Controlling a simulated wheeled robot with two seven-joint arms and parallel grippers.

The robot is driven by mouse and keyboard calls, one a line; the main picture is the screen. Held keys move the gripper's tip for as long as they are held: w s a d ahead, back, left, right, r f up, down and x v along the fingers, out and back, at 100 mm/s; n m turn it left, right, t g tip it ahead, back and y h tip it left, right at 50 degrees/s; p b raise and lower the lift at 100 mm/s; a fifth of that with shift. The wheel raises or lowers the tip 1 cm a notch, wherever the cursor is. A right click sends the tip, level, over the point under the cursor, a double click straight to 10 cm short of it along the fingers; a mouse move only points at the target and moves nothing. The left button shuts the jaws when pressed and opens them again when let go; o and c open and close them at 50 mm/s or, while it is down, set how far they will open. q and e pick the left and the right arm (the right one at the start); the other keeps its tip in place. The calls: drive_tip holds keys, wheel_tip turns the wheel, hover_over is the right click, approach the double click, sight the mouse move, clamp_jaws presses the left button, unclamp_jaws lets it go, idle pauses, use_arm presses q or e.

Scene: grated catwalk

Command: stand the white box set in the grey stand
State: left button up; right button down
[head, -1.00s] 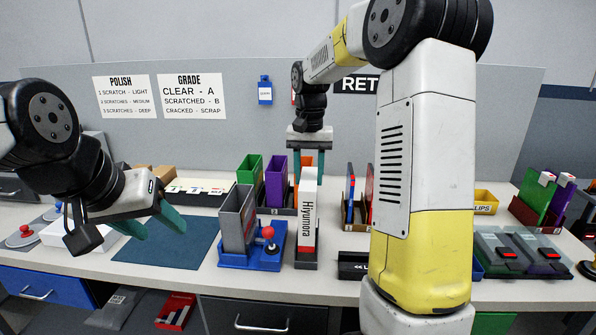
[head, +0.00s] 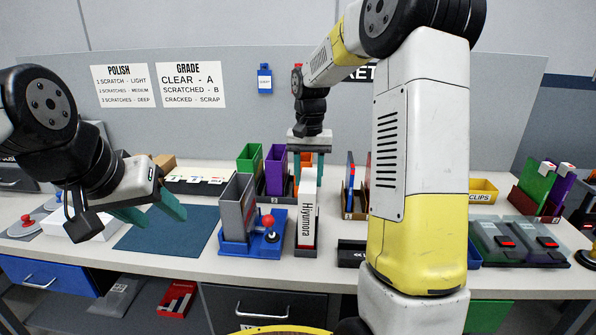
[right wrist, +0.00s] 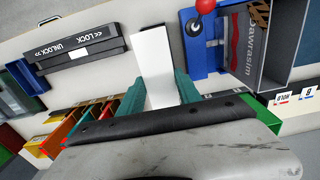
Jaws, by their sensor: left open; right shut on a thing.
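The white box set (head: 307,213), lettered "Hiyumora" with a red band at its foot, is upright in the head view. My right gripper (head: 309,167) points down and is shut on the top of the box. In the right wrist view, the white box (right wrist: 155,65) is between the teal fingers of my right gripper (right wrist: 160,95). My left gripper (head: 155,213) is open and empty above the blue mat (head: 165,235).
Left of the stand is a blue fixture (head: 240,246) with a grey case (head: 237,205) and a red-knobbed lever (head: 268,221). Green (head: 248,157) and purple (head: 275,168) cases stand behind. A dark lock bar (head: 352,252) is close on the right.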

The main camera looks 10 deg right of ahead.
drive_tip(key=shift+f, duration=0.75)
drive_tip(key=shift+c, duration=1.8)
unclamp_jaws()
drive_tip(key=shift+r, duration=0.1)
drive_tip(key=shift+r, duration=3.9)
